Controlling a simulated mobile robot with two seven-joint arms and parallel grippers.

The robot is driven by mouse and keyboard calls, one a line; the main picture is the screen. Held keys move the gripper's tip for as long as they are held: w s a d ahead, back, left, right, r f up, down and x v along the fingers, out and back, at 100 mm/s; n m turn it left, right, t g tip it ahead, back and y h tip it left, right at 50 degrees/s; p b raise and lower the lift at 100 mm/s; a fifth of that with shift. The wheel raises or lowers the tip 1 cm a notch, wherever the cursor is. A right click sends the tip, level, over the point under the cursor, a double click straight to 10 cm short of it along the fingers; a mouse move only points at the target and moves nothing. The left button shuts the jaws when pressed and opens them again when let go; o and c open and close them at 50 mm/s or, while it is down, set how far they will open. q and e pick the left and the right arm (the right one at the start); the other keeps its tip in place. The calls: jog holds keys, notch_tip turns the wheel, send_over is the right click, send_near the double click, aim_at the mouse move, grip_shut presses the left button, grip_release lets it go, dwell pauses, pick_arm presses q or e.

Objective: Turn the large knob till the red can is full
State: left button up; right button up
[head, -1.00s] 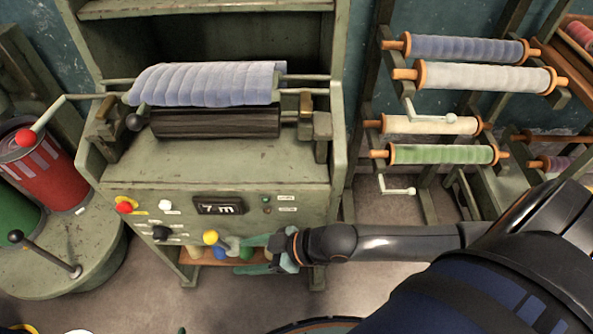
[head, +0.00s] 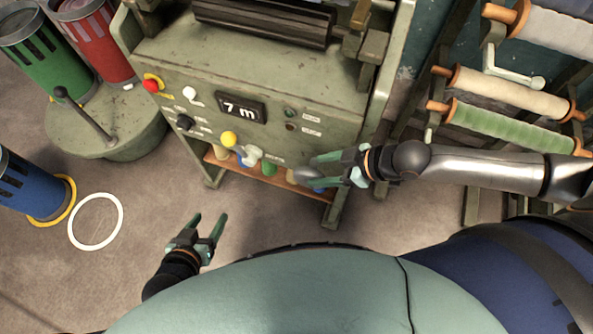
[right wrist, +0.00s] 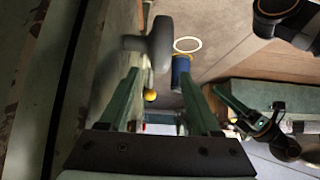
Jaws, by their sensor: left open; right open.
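The large grey knob (head: 250,155) is on the machine's front panel, right of a small yellow knob (head: 229,138). It also shows large in the right wrist view (right wrist: 152,42), ahead of the fingers. My right gripper (head: 309,170) is open and empty beside the panel, right of the knob and apart from it. The red can (head: 95,40) stands on a round green platform (head: 105,135) left of the machine, its top cut off by the picture edge. Its fill level cannot be told. My left gripper (head: 209,220) is open and empty over the floor.
A green can (head: 45,55) stands beside the red one. A lever (head: 85,115) rises from the platform. A blue can (head: 35,185) stands by a white floor ring (head: 95,222). Spool racks (head: 510,120) fill the right.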

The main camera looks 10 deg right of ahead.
aim_at(295, 173)
jog(key=b+x, duration=0.2)
jog(key=x, duration=0.6)
jog(key=shift+f, duration=0.1)
jog(key=shift+w+a+f, duration=0.3)
jog(key=shift+a+f, duration=0.1)
grip_shut()
